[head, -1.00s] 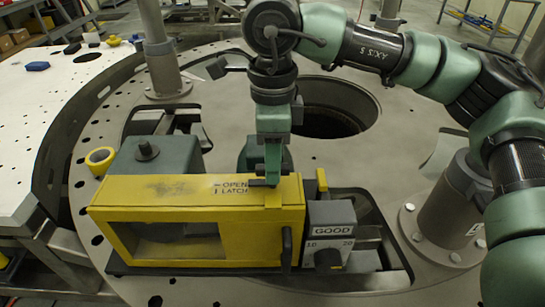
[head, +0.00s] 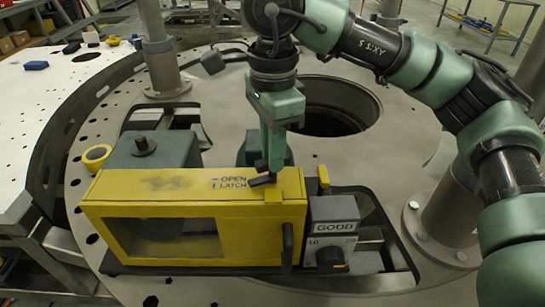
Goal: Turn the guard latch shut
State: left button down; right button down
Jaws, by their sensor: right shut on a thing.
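The yellow guard (head: 255,235) is a long box with a window in its left part. Its top carries the printed words OPEN and LATCH near the right end. The small dark guard latch (head: 261,181) lies on the top just right of these words, partly hidden by my right gripper. My right gripper (head: 268,172) comes down from above, tilted, with its jaws shut on the latch. How far the latch is turned is hard to tell. My left gripper is not in view.
A grey box marked GOOD (head: 334,228) with a dark knob stands at the guard's right end. A dark handle (head: 287,245) sits on the guard's front. A yellow tape roll (head: 97,154) lies at left. A large round hole (head: 335,115) opens in the plate behind.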

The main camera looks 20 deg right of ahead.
jog(key=n+b, duration=0.1)
jog(key=n, duration=0.5)
jog(key=shift+n, duration=0.3)
jog(key=n, duration=0.3)
jog(key=shift+r, duration=0.1)
jog(key=shift+n, duration=1.8)
jog(key=shift+n+p, duration=0.3)
jog(key=c, duration=1.4)
grip_release()
jog(key=shift+o, duration=0.2)
notch_tip(320, 180, up, 8)
jog(key=shift+f, duration=0.15)
